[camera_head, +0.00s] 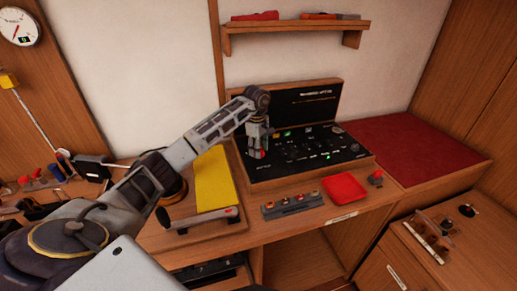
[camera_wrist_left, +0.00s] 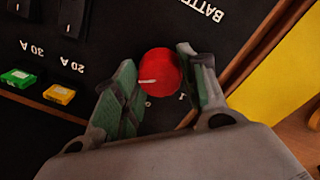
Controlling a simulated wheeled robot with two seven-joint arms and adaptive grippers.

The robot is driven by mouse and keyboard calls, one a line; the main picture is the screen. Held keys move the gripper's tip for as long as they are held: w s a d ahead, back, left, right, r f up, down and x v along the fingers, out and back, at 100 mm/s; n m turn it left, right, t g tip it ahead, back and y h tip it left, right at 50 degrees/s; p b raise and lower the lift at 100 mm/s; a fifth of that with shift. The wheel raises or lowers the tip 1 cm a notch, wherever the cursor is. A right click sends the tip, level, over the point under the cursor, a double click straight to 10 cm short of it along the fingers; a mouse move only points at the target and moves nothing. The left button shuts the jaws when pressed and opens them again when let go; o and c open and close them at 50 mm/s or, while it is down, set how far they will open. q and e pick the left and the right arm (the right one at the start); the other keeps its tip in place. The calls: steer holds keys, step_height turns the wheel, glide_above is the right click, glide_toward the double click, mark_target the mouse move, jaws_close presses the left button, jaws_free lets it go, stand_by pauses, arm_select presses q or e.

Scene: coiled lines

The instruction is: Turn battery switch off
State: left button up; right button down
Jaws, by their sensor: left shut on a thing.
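The battery switch (camera_wrist_left: 160,72) is a round red knob with a white pointer mark, set in a black panel. The word BATTERY (camera_wrist_left: 207,10) is printed beside it. In the left wrist view my left gripper (camera_wrist_left: 158,88) has its green-padded fingers on either side of the knob, shut on it. In the head view the left gripper (camera_head: 258,143) points down at the left part of the black switch panel (camera_head: 310,165), with a bit of red showing at its fingertips. My right gripper is not in view.
Green (camera_wrist_left: 17,77) and yellow (camera_wrist_left: 59,94) fuses and black switches sit near the knob. A raised wooden frame edges the panel. A yellow book-like block (camera_head: 214,178), a red tray (camera_head: 344,187) and a row of knobs (camera_head: 292,205) lie around it.

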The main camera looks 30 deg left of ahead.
arm_select(q)
steer(key=shift+n, duration=0.8)
steer(key=shift+n+p, duration=0.5)
steer(key=shift+n, duration=1.5)
steer(key=shift+n+p, duration=0.4)
steer(key=shift+n, duration=1)
steer(key=shift+w+n, duration=0.1)
steer(key=shift+n, duration=0.6)
steer(key=shift+n+y+p, duration=0.3)
steer(key=shift+n+p, duration=0.1)
steer(key=shift+n, duration=0.7)
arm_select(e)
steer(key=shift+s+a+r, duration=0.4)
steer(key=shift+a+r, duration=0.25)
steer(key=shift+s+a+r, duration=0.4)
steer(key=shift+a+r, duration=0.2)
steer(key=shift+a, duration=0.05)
